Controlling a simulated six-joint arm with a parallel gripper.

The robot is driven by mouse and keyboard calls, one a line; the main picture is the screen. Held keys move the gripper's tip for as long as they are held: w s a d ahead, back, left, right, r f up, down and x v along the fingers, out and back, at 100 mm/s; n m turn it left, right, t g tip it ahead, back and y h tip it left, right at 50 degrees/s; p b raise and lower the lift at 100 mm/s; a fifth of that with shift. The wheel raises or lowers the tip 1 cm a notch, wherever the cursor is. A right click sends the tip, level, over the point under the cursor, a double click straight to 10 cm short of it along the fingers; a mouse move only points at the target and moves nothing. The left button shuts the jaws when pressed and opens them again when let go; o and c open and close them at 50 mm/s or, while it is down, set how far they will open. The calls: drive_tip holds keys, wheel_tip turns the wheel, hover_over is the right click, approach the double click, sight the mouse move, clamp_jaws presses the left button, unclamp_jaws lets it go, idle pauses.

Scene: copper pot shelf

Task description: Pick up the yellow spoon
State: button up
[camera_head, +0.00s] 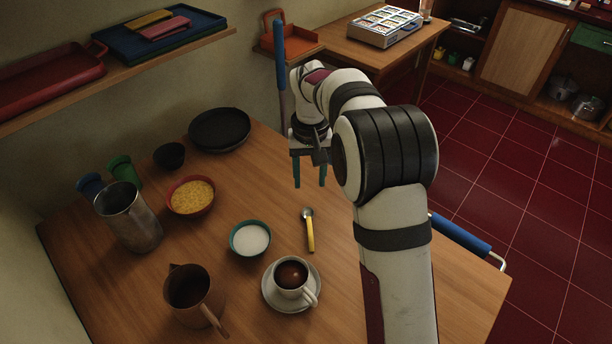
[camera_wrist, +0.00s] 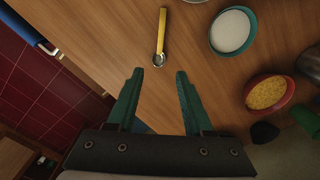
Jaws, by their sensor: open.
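The yellow spoon (camera_head: 310,234) lies flat on the wooden table in the head view, its metal bowl toward the back and its yellow handle toward the front. It also shows in the wrist view (camera_wrist: 163,32), beyond the fingertips, with its bowl end closest to them. My gripper (camera_head: 310,184) is over the back part of the table, behind the spoon and apart from it. In the wrist view my gripper (camera_wrist: 158,74) has its two green fingers spread, with nothing between them.
A teal bowl of white contents (camera_head: 250,239) stands left of the spoon. A cup of dark liquid (camera_head: 291,275) on a saucer (camera_head: 277,303) stands in front. A red bowl of yellow food (camera_head: 191,196), metal pitcher (camera_head: 130,220) and brown mug (camera_head: 190,290) are farther left. Table right of the spoon is bare.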

sight(309, 222)
drive_tip(key=f, duration=1.5)
drive_tip(key=shift+s+f, duration=0.3)
drive_tip(key=shift+f, duration=0.05)
clamp_jaws()
idle(0.4)
